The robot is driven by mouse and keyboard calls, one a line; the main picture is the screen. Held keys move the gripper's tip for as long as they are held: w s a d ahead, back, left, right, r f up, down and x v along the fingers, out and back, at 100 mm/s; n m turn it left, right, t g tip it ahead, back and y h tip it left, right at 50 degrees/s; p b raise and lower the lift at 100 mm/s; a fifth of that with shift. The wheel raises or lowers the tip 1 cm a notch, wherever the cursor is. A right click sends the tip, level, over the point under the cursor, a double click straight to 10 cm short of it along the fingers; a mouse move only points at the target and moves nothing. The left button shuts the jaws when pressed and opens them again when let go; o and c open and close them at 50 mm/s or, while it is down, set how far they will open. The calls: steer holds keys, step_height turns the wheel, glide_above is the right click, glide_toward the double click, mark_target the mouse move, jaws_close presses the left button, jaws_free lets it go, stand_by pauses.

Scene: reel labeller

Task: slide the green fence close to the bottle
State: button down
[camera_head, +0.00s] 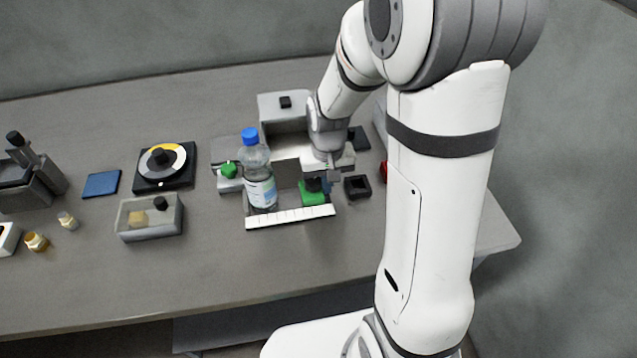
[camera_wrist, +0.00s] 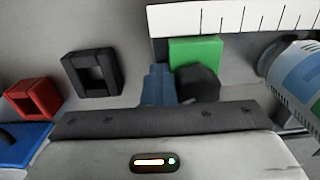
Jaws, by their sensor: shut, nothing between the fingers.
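The green fence (camera_head: 314,197) with its black knob (camera_head: 313,184) stands behind the white ruler strip, right of the bottle. The clear bottle (camera_head: 260,185) with a blue cap stands upright at the left of the strip, with a gap between it and the fence. My gripper (camera_head: 334,174) is low at the right of the fence. In the wrist view its shut, empty fingers (camera_wrist: 158,84) are beside the knob (camera_wrist: 197,83) and the green fence (camera_wrist: 196,52), on the side away from the bottle (camera_wrist: 302,82). I cannot tell whether they touch.
A white ruler strip (camera_head: 290,217) runs along the front. A green knob (camera_head: 229,170) sits left of the bottle. A black square frame (camera_head: 357,187) and a red part (camera_wrist: 35,98) lie beyond my gripper. A clear box (camera_head: 150,218) and a dial (camera_head: 164,165) stand farther left.

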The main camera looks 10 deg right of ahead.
mark_target(309, 186)
steer(key=shift+a, duration=2.7)
steer(key=shift+d, duration=0.65)
steer(key=shift+r+p, duration=2.9)
steer(key=shift+r, duration=1.15)
steer(key=s+d+r+t, duration=0.1)
steer(key=s+d+r, duration=0.2)
steer(key=s+r, duration=0.3)
steer(key=s+d+r+t, duration=0.2)
steer(key=s+d+r, duration=0.1)
steer(key=s+r, duration=0.4)
steer(key=shift+s+d+r, duration=0.15)
steer(key=shift+s+d, duration=0.25)
steer(key=shift+s, duration=0.25)
